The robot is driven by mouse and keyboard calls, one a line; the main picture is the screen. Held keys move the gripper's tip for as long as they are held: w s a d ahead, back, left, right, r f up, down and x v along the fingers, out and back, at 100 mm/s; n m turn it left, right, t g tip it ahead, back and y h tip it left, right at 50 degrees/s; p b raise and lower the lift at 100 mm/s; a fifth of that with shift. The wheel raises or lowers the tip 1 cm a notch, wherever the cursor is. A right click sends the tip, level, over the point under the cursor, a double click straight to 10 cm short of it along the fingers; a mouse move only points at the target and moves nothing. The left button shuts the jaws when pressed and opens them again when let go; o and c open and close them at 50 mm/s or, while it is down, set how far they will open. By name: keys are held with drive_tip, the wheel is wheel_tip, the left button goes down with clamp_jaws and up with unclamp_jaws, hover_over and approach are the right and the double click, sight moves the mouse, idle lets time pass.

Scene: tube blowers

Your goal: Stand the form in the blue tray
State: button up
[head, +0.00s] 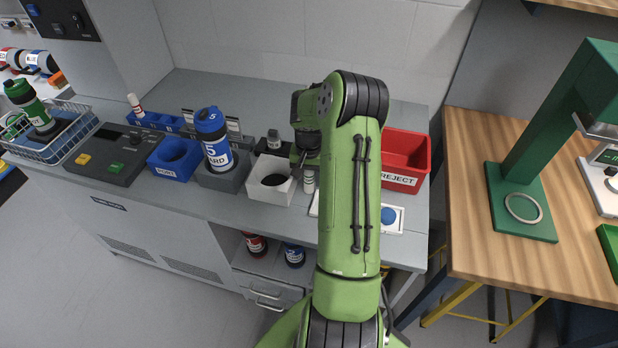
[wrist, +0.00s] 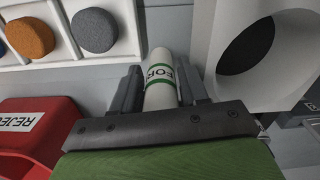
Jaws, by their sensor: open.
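The form is a white roll with a green band and lettering starting "FO" (wrist: 161,82). In the wrist view it lies between the two fingers of my gripper (wrist: 160,85), which is open around it; contact is not clear. In the head view a white roll (head: 309,181) stands right of the white block, partly hidden by my arm. My gripper (head: 304,158) is partly hidden there too. The blue tray (head: 169,124) is at the back left of the counter. A white roll with red bands (head: 134,104) stands at its left end.
A white block with a dark round hole (head: 258,190) stands left of my gripper. A blue-capped canister (head: 212,138) stands in a grey holder between it and the blue box (head: 168,172). A red reject bin (head: 405,180) and a white disc panel (head: 398,226) lie right.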

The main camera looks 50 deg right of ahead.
clamp_jaws()
wheel_tip(320, 180, up, 10)
drive_tip(key=shift+p, duration=0.65)
